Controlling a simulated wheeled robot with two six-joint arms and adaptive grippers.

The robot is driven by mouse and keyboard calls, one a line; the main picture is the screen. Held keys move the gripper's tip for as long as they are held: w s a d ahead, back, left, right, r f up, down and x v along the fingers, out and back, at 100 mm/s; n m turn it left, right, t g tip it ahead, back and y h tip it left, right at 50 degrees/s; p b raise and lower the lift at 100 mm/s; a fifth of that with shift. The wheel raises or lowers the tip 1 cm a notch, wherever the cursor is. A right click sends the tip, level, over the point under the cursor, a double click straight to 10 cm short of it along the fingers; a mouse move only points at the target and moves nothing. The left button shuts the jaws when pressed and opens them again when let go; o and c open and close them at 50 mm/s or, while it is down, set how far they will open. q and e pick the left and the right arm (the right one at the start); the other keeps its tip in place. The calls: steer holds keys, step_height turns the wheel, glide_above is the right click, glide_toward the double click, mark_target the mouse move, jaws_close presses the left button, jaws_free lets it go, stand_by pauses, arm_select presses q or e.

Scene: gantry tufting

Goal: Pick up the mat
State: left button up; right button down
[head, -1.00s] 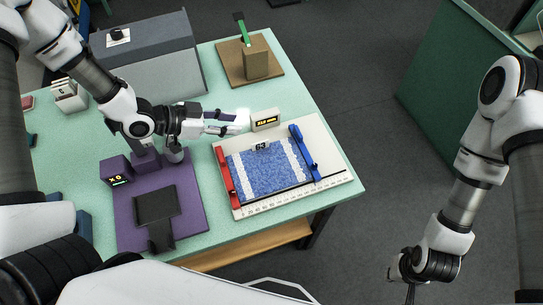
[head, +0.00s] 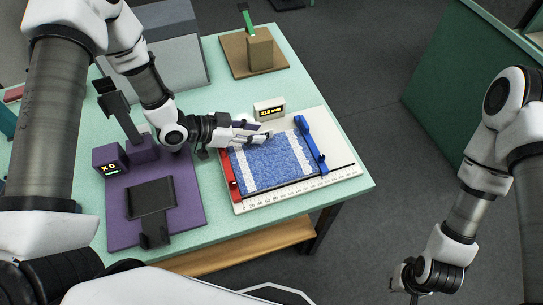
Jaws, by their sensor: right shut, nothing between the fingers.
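The mat (head: 265,166) is a blue speckled rectangle with white bands along its left and right sides. It lies flat on a cream measuring board (head: 334,134), between a red bar (head: 229,175) on the left and a blue bar (head: 311,145) on the right. My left gripper (head: 262,132) is at the mat's far edge, reaching in from the left, and covers part of that edge. Its fingers are small here, and I cannot tell whether they are apart or touch the mat. My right gripper (head: 415,292) is shut and empty, low on the right, away from the table.
A small display (head: 269,109) stands just behind the board, close to my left gripper. A purple station (head: 186,198) with a dark plate and a post is left of the board. A grey box (head: 178,50) and a brown block on a stand (head: 260,52) are farther back.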

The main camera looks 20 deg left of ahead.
arm_select(q)
steer(key=shift+x, duration=1.2)
steer(key=shift+a, duration=0.15)
jaws_close()
steer(key=shift+r, duration=0.15)
